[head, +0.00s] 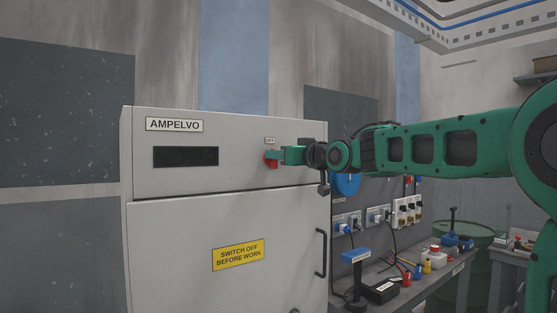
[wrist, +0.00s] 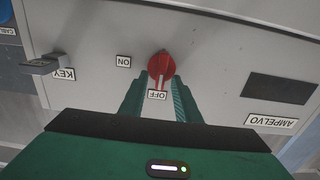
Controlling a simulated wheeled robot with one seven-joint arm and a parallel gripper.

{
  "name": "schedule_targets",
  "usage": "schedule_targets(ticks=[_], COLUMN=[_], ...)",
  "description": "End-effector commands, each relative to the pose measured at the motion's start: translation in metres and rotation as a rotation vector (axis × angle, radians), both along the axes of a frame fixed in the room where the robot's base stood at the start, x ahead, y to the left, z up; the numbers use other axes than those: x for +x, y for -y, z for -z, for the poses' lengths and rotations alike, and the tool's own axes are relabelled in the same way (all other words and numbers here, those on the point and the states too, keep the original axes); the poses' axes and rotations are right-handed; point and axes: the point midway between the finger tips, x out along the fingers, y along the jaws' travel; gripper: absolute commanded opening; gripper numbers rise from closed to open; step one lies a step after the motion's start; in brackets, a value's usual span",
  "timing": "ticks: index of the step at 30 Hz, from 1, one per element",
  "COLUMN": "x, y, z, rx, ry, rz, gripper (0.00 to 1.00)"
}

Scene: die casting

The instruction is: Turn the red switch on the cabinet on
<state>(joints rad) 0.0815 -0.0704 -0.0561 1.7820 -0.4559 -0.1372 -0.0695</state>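The grey cabinet (head: 225,222) stands in the middle of the head view, marked AMPELVO. Its red switch (head: 271,162) is on the upper front panel, partly hidden by my gripper (head: 284,156). In the wrist view, which is upside down, the red switch (wrist: 162,66) has its lever pointing at the OFF label (wrist: 157,95). The ON label (wrist: 123,62) is to the left of the knob there. My gripper (wrist: 160,88) has its two green fingers apart, one on each side of the switch. I cannot tell whether they touch it.
A grey key-like part (wrist: 42,66) juts out by the KEY label (wrist: 65,74), near my gripper. A dark display (head: 186,156) and a door handle (head: 321,252) are on the cabinet. A cluttered workbench (head: 420,286) stands to the right, under wall sockets.

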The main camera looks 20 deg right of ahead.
Motion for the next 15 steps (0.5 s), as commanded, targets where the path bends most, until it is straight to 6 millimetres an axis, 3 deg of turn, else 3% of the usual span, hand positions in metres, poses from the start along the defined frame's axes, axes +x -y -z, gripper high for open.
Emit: schedule_targets(ticks=[8,9,12,15], x=[0.002,0.002,0.0018,0.0018], y=[-0.0006,-0.0006,-0.0005,-0.0002], z=[0.0001,0.0001,0.0,0.0], rx=[0.0,0.0,0.0,0.0], ry=[0.0,0.0,0.0,0.0], rz=[0.0,0.0,0.0,0.001], gripper=[0.3,0.27,0.03,0.0])
